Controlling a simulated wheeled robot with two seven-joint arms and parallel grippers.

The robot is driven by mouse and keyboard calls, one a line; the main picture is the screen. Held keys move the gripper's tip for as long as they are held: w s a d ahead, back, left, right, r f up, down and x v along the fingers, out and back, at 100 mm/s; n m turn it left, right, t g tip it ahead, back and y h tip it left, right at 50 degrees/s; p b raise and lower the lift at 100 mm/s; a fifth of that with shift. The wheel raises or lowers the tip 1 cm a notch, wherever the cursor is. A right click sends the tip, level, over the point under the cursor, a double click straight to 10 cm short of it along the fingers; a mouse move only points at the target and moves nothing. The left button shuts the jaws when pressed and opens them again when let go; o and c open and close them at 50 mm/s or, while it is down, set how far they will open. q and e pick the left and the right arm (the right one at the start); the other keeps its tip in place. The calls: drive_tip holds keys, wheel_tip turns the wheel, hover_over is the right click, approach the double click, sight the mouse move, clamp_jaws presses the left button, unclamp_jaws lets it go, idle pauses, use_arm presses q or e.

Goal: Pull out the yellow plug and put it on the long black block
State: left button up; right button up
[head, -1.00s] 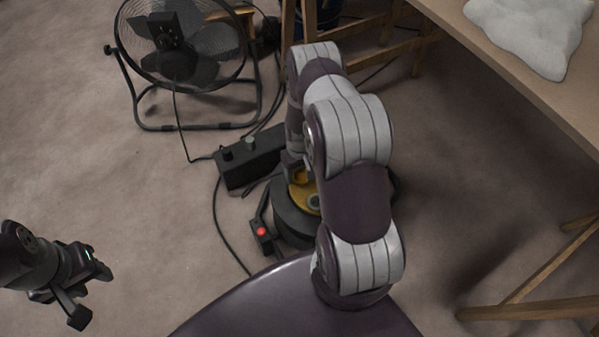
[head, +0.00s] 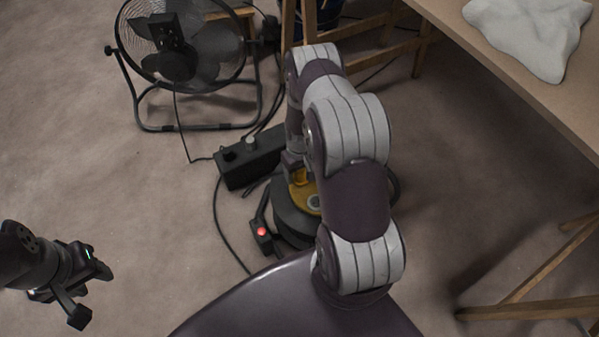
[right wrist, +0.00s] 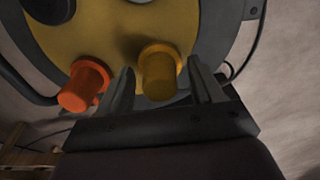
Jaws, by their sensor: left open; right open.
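The yellow plug (right wrist: 160,74) sits in the yellow face of a round dark reel (right wrist: 110,35) in the right wrist view. My right gripper (right wrist: 165,85) is open, with one finger on each side of the plug; I cannot tell whether they touch it. The long black block (head: 262,155) lies on the floor left of the reel (head: 296,222), with small knobs or plugs on top. My left gripper (head: 92,287) is open and empty at the lower left.
An orange plug (right wrist: 86,86) stands just left of my right gripper in the right wrist view. A fan (head: 180,50) stands behind the block. A cable with a red-lit switch (head: 262,232) lies before the reel. A wooden table (head: 520,75) is at the right.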

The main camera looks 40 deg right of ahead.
clamp_jaws()
drive_tip(key=shift+r+p, duration=2.75)
drive_tip(key=shift+r, duration=0.3)
